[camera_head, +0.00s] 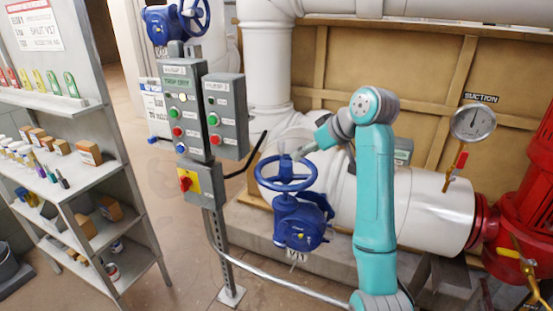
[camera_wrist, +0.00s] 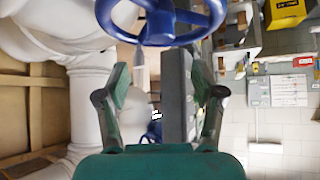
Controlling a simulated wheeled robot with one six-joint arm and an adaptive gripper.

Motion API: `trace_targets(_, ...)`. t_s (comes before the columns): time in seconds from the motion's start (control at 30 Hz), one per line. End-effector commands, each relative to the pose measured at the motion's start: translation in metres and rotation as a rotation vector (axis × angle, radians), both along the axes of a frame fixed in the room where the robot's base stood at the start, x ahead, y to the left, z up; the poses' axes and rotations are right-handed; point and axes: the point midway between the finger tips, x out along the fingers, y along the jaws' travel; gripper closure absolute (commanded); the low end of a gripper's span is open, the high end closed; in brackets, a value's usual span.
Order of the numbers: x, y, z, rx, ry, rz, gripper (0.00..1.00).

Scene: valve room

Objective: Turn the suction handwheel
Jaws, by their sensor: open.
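The blue handwheel (camera_head: 287,187) lies nearly level on top of a blue valve gearbox (camera_head: 299,222) beside the large white pipe, left of the SUCTION sign. My gripper (camera_head: 302,153) is at the wheel's far right side in the head view, small and partly hidden by my arm. In the wrist view my gripper (camera_wrist: 160,80) has its two fingers wide apart with nothing between them. The wheel (camera_wrist: 160,39) shows at the top of that view, beyond the fingertips, its upper part cut off. I see no clear contact between fingers and rim.
A grey push-button panel (camera_head: 185,110) on a post stands left of the wheel. A second blue handwheel (camera_head: 195,14) is at the upper left. A pressure gauge (camera_head: 473,122) and red pump (camera_head: 528,210) are right. Shelves (camera_head: 90,180) stand at the far left.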

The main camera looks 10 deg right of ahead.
Motion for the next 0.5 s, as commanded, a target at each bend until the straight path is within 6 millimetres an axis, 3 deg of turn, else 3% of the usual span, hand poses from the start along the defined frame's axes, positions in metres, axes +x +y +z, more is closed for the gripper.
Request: trace_targets(0.5, 0.046, 0.028, -0.054, 0.001, 0.003, 0.001, 0.32)
